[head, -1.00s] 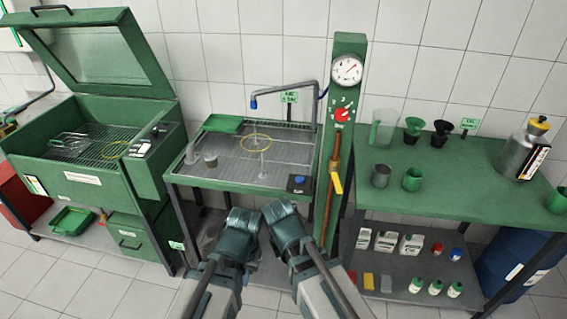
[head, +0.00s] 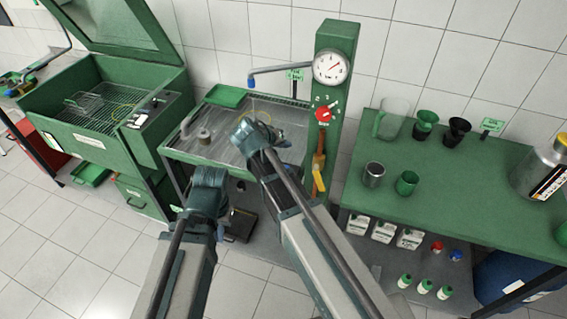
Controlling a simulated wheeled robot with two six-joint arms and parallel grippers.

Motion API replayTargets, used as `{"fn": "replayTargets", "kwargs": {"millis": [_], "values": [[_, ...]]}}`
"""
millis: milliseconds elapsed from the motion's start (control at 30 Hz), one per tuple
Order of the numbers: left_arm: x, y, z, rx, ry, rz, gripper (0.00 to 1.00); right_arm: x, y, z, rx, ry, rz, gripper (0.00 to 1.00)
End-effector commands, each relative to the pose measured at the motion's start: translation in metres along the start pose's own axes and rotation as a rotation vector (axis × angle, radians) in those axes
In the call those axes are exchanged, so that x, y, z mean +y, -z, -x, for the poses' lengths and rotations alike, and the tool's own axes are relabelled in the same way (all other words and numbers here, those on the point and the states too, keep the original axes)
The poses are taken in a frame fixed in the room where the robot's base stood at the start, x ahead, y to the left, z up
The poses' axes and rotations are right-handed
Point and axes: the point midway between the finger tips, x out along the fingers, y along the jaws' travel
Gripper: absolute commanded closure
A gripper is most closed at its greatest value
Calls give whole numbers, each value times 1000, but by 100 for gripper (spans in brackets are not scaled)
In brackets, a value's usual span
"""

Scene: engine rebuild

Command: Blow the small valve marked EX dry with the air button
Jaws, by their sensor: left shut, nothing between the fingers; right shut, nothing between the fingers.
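The draining bench (head: 225,155) has a metal grid top with a blue-tipped air nozzle (head: 252,83) on a bent pipe above it. My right gripper (head: 240,130) is shut and empty over the bench, below the nozzle. It and its arm cover the middle and front right of the bench, so the air button is hidden. Part of a yellow ring (head: 262,115) shows behind it. The small valve marked EX cannot be made out; no EX mark is readable. My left gripper (head: 208,178) is shut and empty in front of the bench.
A green post with a gauge (head: 331,67) and red dial (head: 323,114) stands right of the bench. A small cup (head: 204,138) and green tray (head: 225,96) lie on its left part. The green table (head: 455,190) holds mugs, funnels and a jug.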

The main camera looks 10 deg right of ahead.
Motion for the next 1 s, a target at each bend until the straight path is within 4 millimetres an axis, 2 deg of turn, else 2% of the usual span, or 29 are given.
{"fn": "replayTargets", "kwargs": {"millis": [367,567,767,1000], "values": [[0,0,0,0,0,0,100,0,1,0,2,-2,-2,100],[1,0,-8,0,0,0,100,-4,-3,-6,2,-1,-1,100],[2,2,-27,0,0,0,100,-13,-13,-19,2,-1,-1,100],[6,4,-60,0,0,0,100,-30,-30,-42,2,-1,-1,100]]}}
